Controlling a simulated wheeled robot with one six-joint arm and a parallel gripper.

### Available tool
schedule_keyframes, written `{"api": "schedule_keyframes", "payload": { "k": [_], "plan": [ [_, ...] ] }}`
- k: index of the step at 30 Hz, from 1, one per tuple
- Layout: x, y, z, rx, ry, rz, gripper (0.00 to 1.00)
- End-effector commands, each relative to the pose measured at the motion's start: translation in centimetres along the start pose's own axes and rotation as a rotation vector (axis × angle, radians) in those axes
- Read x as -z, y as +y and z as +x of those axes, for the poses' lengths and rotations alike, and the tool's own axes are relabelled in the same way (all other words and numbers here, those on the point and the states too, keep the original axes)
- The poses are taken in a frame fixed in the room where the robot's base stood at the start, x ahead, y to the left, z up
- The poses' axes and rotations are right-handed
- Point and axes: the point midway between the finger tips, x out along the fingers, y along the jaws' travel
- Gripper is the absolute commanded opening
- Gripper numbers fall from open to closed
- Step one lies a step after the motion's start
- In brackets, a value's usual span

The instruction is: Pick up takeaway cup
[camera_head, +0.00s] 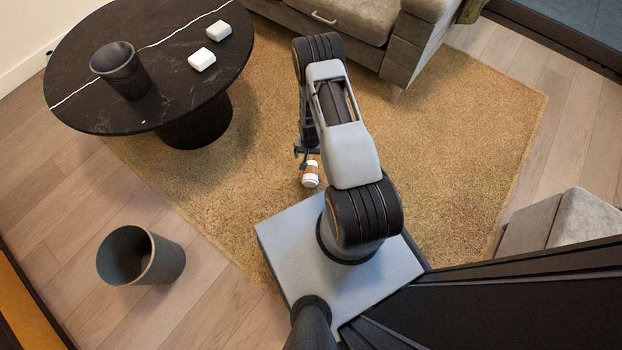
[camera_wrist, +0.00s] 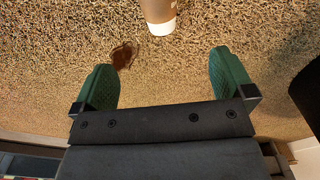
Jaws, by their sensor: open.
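The takeaway cup (camera_head: 310,180) is on the shag rug just in front of my base in the head view, with a white top and a brown band. In the wrist view the cup (camera_wrist: 159,12) is cut off by the top edge, brown with a white end towards me. My gripper (camera_wrist: 165,68) is open and empty, its two green fingertips apart with bare rug between them. The cup is beyond the fingertips, not between them. In the head view my gripper (camera_head: 306,152) is small and partly hidden by my arm, close to the cup.
A small brown glossy thing (camera_wrist: 123,55) lies on the rug near the left fingertip. A round black table (camera_head: 180,105) holds a dark pot (camera_head: 122,72) and two white objects. A grey bin (camera_head: 140,256) stands at left, a sofa (camera_head: 340,22) at the back. The rug (camera_head: 450,130) is clear at right.

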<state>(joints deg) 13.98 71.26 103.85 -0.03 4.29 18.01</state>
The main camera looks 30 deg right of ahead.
Motion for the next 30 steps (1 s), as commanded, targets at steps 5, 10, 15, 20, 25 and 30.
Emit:
{"api": "schedule_keyframes", "payload": {
  "k": [5,10,15,20,25,30],
  "plan": [
    [-0.8,0.6,4.3,-0.003,-0.009,0.017,1.00],
    [-0.9,0.6,7.6,-0.003,-0.010,0.018,1.00],
    [-1.0,0.6,10.1,-0.004,-0.011,0.017,1.00],
    [-1.0,0.6,11.2,-0.003,-0.010,0.017,1.00],
    [-1.0,0.5,11.7,-0.003,-0.010,0.016,1.00],
    [-0.9,0.3,13.3,-0.003,-0.009,0.015,1.00]
  ]
}}
